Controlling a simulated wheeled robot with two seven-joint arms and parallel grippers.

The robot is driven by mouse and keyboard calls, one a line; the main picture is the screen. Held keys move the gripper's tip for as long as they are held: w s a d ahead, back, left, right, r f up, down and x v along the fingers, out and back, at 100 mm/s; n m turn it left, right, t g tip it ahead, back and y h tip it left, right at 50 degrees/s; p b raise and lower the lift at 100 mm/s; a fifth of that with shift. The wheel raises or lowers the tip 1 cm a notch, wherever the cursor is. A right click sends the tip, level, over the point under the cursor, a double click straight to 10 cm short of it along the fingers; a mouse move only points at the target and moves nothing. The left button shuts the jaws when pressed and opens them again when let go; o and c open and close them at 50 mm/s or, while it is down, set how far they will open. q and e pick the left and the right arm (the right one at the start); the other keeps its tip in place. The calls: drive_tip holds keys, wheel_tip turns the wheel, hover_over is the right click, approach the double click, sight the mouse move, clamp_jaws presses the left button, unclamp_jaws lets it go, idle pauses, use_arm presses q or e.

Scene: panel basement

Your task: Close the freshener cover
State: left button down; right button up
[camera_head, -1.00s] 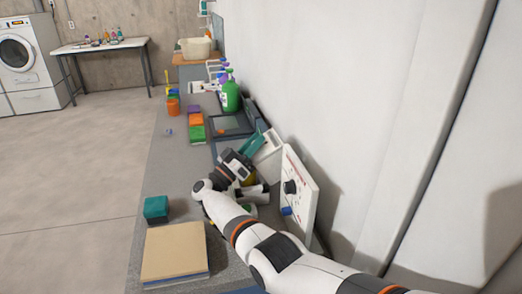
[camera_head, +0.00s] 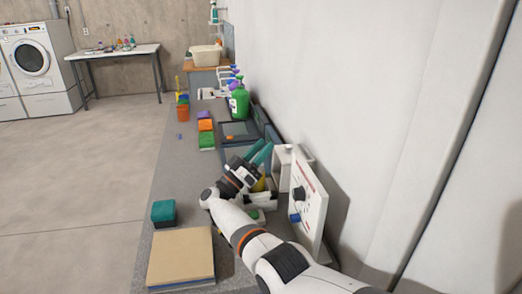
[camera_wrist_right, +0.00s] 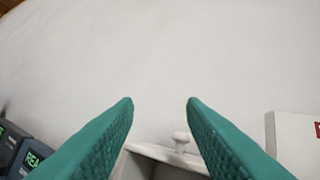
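A white open-topped box (camera_head: 283,165), likely the freshener, stands against the wall beside my right gripper. In the right wrist view its pale rim (camera_wrist_right: 160,153) and a small white knob (camera_wrist_right: 181,139) show below and between the fingers. I cannot tell which part is the cover. My right gripper (camera_head: 263,152) has teal fingers, points toward the wall and is just left of the box. In the right wrist view the gripper (camera_wrist_right: 160,103) is open, with nothing between its fingertips. My left gripper is not in view.
A white panel with a black knob (camera_head: 299,193) stands right of the box, close to my right forearm. A teal block (camera_head: 163,211) and a tan box (camera_head: 181,256) are nearer.

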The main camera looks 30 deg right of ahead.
drive_tip(key=shift+a+f+t, duration=0.15)
drive_tip(key=shift+f+t, duration=0.05)
drive_tip(key=shift+t, duration=0.1)
drive_tip(key=s+a+b, duration=0.2)
drive_tip(key=s+a, duration=0.1)
drive_tip(key=a, duration=0.9)
drive_tip(key=shift+a+f, duration=0.15)
drive_tip(key=shift+a, duration=0.05)
